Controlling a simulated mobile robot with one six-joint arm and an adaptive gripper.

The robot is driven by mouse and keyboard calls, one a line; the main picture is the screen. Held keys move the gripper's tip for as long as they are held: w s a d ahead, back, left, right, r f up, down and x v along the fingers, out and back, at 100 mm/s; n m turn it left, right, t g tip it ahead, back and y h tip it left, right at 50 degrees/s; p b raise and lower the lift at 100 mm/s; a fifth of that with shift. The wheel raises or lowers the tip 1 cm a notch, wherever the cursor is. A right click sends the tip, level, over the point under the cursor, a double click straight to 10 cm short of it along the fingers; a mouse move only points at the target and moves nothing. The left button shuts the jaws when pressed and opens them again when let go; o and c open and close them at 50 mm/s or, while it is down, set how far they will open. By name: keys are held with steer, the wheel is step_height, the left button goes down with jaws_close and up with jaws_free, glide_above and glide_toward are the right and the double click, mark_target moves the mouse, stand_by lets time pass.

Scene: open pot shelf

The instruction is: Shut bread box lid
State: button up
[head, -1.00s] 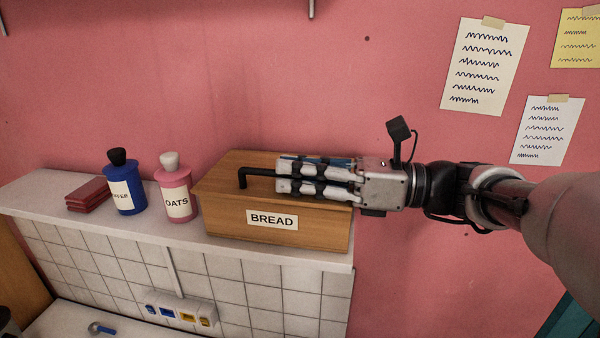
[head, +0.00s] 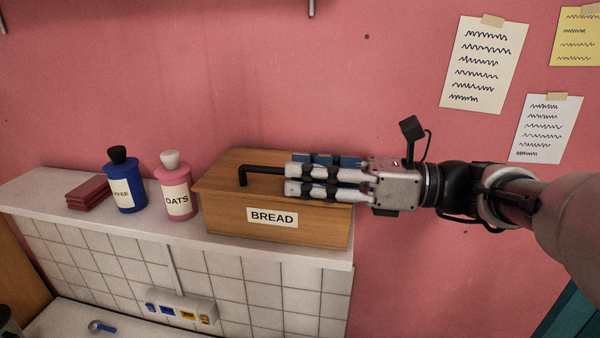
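The wooden bread box (head: 300,233) stands at the right end of the white shelf, with a BREAD label on its front. Its lid (head: 222,175) lies flat on top, and I see no gap along the front edge. A black bar handle (head: 262,169) sits on the lid. My gripper (head: 288,178) reaches in from the right, low over the right part of the lid. Its fingers hide the right end of the handle. I cannot tell whether they touch the handle or lid, or how far apart they are.
A pink OATS jar (head: 175,193) stands close to the box's left side. A blue jar (head: 126,187) and a red stack (head: 90,193) are further left. The pink wall rises behind the white shelf (head: 33,203). The space right of the shelf is free except for my arm.

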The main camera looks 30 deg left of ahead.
steer(key=v, duration=1)
steer(key=shift+d, duration=0.25)
